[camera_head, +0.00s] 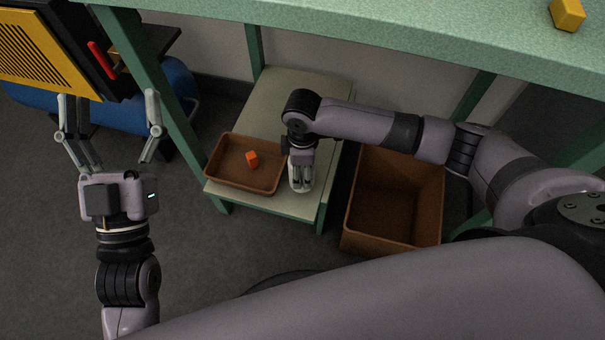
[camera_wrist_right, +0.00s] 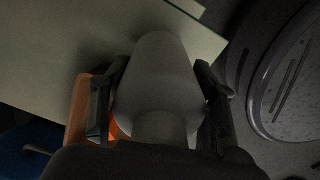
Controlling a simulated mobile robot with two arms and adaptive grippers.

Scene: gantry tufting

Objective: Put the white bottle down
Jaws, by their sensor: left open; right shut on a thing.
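The white bottle (camera_wrist_right: 160,75) fills the middle of the right wrist view, between the two fingers of my right gripper (camera_wrist_right: 160,100), which is shut on it. In the head view my right gripper (camera_head: 301,180) points down over the front right part of the low pale shelf (camera_head: 290,100), just right of the brown tray. The bottle is mostly hidden by the gripper there, and I cannot tell whether its base touches the shelf. My left gripper (camera_head: 111,118) is open and empty at the left, over the floor.
The shallow brown tray (camera_head: 225,181) on the shelf holds an orange block (camera_head: 252,160). A deep brown bin (camera_head: 393,240) stands right of the shelf. A green worktop (camera_head: 400,30) with a yellow block (camera_head: 567,14) is above. A blue cylinder (camera_head: 178,80) lies behind the left gripper.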

